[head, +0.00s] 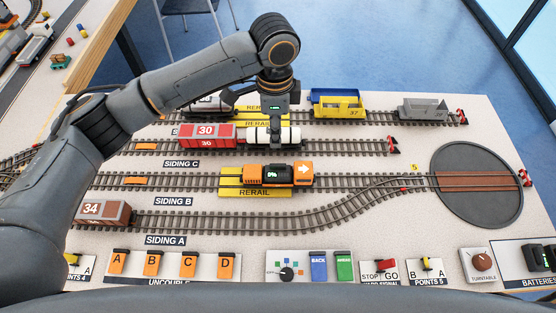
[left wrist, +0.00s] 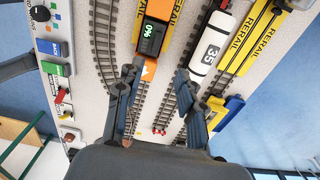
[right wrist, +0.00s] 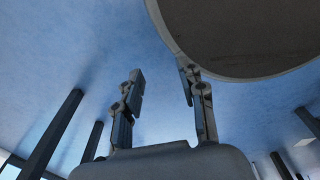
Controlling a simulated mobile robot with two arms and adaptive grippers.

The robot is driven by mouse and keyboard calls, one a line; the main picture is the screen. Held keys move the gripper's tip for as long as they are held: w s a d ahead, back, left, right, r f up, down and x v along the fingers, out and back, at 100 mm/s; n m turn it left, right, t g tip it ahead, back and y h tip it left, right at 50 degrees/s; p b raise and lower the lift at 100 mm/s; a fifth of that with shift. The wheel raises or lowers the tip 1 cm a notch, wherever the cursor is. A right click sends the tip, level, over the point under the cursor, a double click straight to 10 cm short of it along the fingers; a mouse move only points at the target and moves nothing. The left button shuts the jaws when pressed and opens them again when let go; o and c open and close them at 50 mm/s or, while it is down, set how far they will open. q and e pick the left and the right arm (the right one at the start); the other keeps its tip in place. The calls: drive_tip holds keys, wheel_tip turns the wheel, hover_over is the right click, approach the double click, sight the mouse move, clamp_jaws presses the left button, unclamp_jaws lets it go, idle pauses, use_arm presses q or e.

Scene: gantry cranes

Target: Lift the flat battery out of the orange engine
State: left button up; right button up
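The orange engine (head: 303,180) stands on the track in the middle of the table, on a yellow rerail plate. The flat battery (head: 279,174), a dark block with a lit display, sits in its top. In the left wrist view the battery (left wrist: 149,35) reads 0% in the orange engine (left wrist: 158,10). My left gripper (left wrist: 157,78) is open and empty, above the table and apart from the engine. In the head view its fingers are hard to make out near the white tank wagon. My right gripper (right wrist: 160,75) is open and empty, away from the table.
A red wagon (head: 207,136) and white tank wagon (head: 283,135) stand on the track behind the engine. Blue and grey wagons stand farther back. A batteries panel (head: 512,257) is at the front right, beside the turntable lever (head: 483,260). Switches line the front edge.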

use_arm(q)
hover_over(278, 164)
drive_tip(key=f, duration=0.6)
drive_tip(key=shift+s+a+f+p, duration=0.2)
drive_tip(key=shift+a+f+p, duration=0.1)
drive_tip(key=shift+f+p, duration=0.1)
drive_tip(key=shift+w+d+f, duration=0.1)
drive_tip(key=shift+w+f, duration=0.05)
drive_tip(key=shift+f, duration=0.45)
wheel_tip(278, 164, down, 4)
drive_tip(key=shift+d+r+p, duration=0.15)
drive_tip(key=shift+r+p, duration=0.1)
drive_tip(key=shift+p, duration=0.35)
drive_tip(key=shift+f, duration=0.55)
use_arm(e)
drive_tip(key=shift+s+d+r, duration=0.15)
drive_tip(key=shift+s+r, duration=0.6)
drive_tip(key=shift+r, duration=0.3)
use_arm(q)
clamp_jaws()
use_arm(e)
drive_tip(key=shift+s, duration=0.2)
